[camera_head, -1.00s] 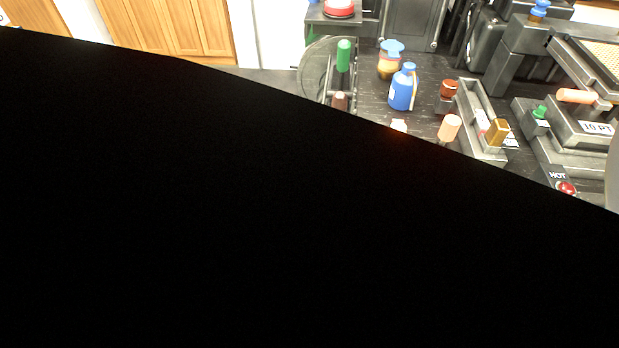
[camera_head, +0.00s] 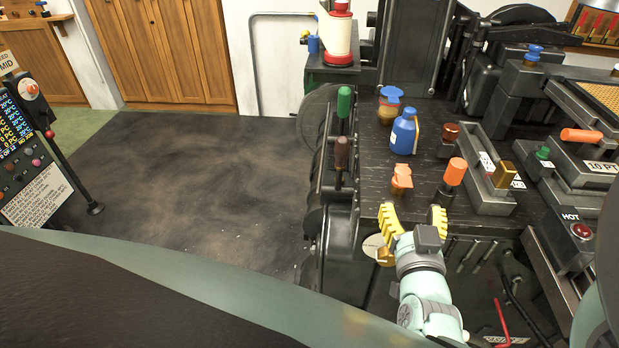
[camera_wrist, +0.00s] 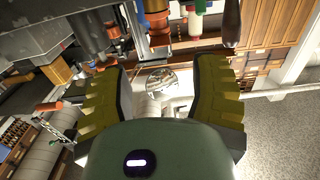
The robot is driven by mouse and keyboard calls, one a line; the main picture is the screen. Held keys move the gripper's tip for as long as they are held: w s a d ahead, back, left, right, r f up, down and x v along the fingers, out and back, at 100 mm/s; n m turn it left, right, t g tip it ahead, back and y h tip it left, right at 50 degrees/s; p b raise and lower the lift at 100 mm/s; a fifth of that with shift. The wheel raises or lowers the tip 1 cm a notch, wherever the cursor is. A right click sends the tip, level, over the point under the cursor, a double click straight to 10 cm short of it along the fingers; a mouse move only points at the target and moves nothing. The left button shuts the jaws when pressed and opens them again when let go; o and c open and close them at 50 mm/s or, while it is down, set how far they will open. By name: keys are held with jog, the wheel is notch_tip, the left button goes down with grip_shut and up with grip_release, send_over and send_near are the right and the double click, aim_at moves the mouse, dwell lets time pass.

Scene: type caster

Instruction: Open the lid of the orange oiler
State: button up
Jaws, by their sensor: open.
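The orange oiler (camera_head: 402,178) is a small upright orange cup with a cap, near the front edge of the machine top. Its lid looks closed, but it is too small to be sure. My gripper (camera_head: 413,212) is open and empty, its yellow fingers just in front of and below the oiler, not visibly touching it. In the wrist view, my open gripper (camera_wrist: 160,85) has its fingers wide apart. An orange part, likely the oiler (camera_wrist: 157,14), shows at the top between them, beyond the fingertips.
An orange-handled lever (camera_head: 455,171) stands close to the right of the oiler. A blue bottle (camera_head: 404,132) and an amber cup with a blue lid (camera_head: 389,104) stand behind. Brown (camera_head: 341,152) and green (camera_head: 344,102) handles rise at the left. Open floor (camera_head: 210,180) lies further left.

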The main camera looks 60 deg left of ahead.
aim_at(405, 183)
jog(key=shift+p+x, duration=0.85)
jog(key=shift+x, duration=3.15)
grip_shut()
